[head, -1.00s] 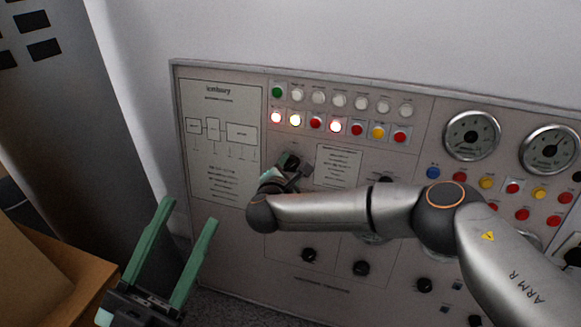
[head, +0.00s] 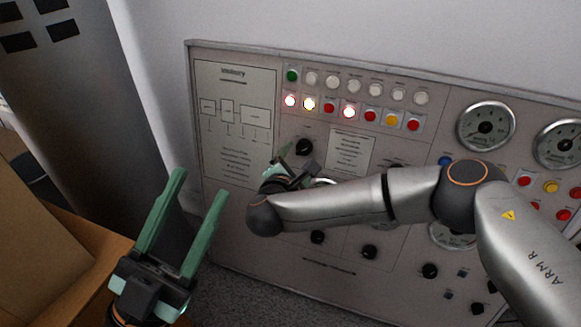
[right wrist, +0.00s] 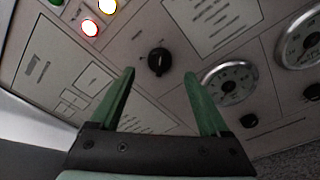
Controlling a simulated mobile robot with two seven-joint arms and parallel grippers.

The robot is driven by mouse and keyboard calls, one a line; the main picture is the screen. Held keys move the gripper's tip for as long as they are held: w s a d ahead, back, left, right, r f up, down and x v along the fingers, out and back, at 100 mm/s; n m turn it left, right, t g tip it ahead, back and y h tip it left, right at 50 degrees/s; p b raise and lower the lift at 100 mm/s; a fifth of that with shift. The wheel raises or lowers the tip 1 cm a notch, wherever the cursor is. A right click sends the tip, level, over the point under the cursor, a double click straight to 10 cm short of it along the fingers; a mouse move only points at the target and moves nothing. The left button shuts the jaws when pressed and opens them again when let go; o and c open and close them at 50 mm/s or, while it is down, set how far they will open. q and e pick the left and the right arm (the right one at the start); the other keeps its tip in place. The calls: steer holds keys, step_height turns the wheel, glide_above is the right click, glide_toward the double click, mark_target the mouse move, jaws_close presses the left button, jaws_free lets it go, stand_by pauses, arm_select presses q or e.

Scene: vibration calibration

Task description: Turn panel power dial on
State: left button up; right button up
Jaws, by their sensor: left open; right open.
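A black panel dial (head: 304,147) sits on the grey control panel (head: 232,215), below the lamp rows. It also shows in the right wrist view (right wrist: 158,61), just beyond my right fingertips and between them in the picture. My right gripper (head: 290,168), with green fingers, is open and empty; it is just below the dial in the head view and partly hidden by its own wrist. Its fingers show apart in the right wrist view (right wrist: 159,74). I cannot read the dial's setting. My left gripper (head: 201,183) is open and empty, left of the panel's lower part.
Lit lamps (head: 309,103) and buttons are above the dial. Round gauges (head: 486,126) are at the right. More black knobs (head: 369,252) sit lower. A cardboard box (head: 40,245) on a wooden surface and a dark cabinet (head: 90,100) stand at the left.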

steer(key=p+v, duration=0.1)
steer(key=v, duration=0.5)
steer(key=shift+s, duration=0.3)
steer(key=shift+a, duration=0.1)
